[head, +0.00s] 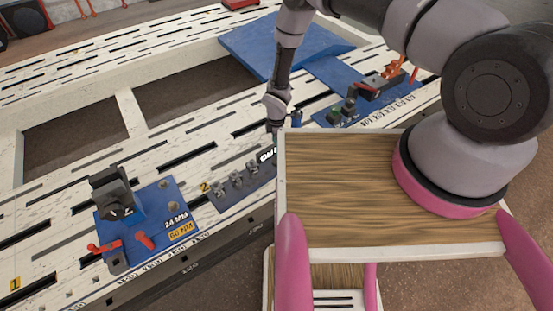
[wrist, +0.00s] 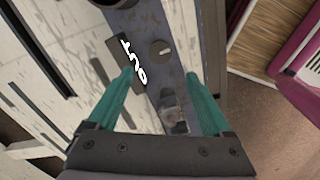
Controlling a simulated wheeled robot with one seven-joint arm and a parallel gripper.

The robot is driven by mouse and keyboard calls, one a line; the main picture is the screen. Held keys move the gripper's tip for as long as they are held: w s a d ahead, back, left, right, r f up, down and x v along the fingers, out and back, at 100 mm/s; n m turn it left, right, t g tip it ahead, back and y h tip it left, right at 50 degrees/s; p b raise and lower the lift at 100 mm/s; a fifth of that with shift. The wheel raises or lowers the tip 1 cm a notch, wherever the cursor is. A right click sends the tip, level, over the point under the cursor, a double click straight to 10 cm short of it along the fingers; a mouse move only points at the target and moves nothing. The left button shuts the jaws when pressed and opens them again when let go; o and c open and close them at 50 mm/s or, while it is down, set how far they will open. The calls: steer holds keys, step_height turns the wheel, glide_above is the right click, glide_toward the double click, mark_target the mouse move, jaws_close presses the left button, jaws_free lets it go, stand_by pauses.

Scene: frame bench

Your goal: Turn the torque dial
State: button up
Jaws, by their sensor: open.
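In the wrist view, a small round grey dial (wrist: 160,48) with a dark pointer mark sits on a grey strip (wrist: 148,18). I cannot tell for sure that it is the torque dial. My gripper (wrist: 160,73) is open, with its green fingers apart on either side of the strip and nothing between their tips. The dial shows just beyond the fingertips. A metal fitting (wrist: 172,112) on the strip lies nearer, between the fingers. In the head view, my gripper (head: 273,133) is above the bench's near side, and the dial is hidden there.
The white slotted bench (head: 60,240) has large openings. A blue plate (head: 180,215) marked 24 MM and 60 NM carries a dark block (head: 110,190) and red handles. Several fittings stand on the grey strip (head: 222,202). Another blue plate (head: 380,112) holds devices at right.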

mark_target(276, 160)
step_height(276, 160, down, 10)
steer(key=shift+r, duration=0.1)
stand_by(0.4)
jaws_close()
